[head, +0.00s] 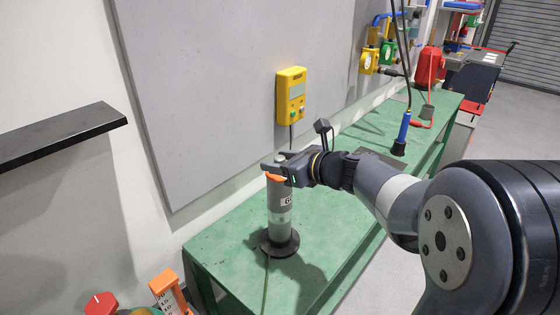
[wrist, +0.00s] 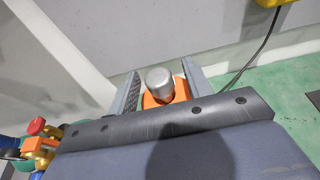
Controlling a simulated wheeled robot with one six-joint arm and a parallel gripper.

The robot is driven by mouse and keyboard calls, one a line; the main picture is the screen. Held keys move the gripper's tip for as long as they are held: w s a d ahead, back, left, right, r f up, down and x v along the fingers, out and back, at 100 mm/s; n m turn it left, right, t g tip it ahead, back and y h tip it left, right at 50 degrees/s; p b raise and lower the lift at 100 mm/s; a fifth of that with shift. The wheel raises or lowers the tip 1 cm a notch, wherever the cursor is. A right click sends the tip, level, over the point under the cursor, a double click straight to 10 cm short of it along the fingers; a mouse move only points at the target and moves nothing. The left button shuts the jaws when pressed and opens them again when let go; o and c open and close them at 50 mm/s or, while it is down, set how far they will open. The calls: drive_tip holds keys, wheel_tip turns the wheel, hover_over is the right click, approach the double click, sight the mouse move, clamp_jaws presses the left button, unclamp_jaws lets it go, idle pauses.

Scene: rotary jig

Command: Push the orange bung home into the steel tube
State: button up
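The steel tube (head: 281,215) stands upright on a round black base (head: 279,243) on the green bench. The orange bung (head: 276,178) is at the tube's top, just under my fingers; how deep it sits is hidden. In the wrist view the bung (wrist: 152,101) shows orange around and below a grey metal knob (wrist: 160,82). My gripper (head: 283,166) reaches in level from the right, its fingers (wrist: 162,90) on either side of the knob. Small gaps show beside the knob. Whether the fingers press on the orange part is not clear.
A yellow control box (head: 291,96) hangs on the grey wall panel behind the tube, with a cable down. A blue hanging tool (head: 403,133) is farther right. A dark shelf (head: 62,135) juts out at left. The green bench (head: 225,235) is clear around the base.

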drive_tip(key=v, duration=1)
drive_tip(key=shift+s+d+r+b, duration=0.2)
drive_tip(key=shift+s+d+b, duration=0.05)
drive_tip(key=shift+b, duration=0.15)
drive_tip(key=shift+a, duration=0.1)
drive_tip(key=x, duration=1.1)
drive_tip(key=shift+p, duration=0.4)
drive_tip(key=shift+s+r+p, duration=0.15)
drive_tip(key=shift+r+p, duration=0.15)
drive_tip(key=shift+r, duration=0.05)
drive_tip(key=shift+f, duration=0.2)
